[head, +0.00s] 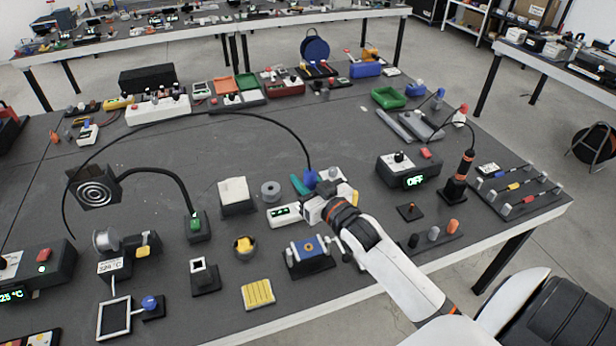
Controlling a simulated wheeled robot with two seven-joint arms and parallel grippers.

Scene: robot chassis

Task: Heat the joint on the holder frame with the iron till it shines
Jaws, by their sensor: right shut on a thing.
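My right gripper (316,203) reaches in from the lower right, low over the middle of the table. It is shut on a blue-ended tool (310,178), apparently the iron, whose black cable arcs to the left. The tool's tip is hidden by the gripper. A grey holder frame (310,264) with a side handle stands just in front, below the gripper in the picture. It holds a blue piece with an orange round spot (308,246), perhaps the joint; its shine cannot be told. The tool and frame look apart. My left gripper is not in view.
A white meter (284,213) and a grey spool (270,190) lie close left of the gripper. A station reading OFF (408,172) and a black-orange tool in a stand (460,178) stand right. A lit station (36,276) is far left. A yellow pad (258,294) lies near the front edge.

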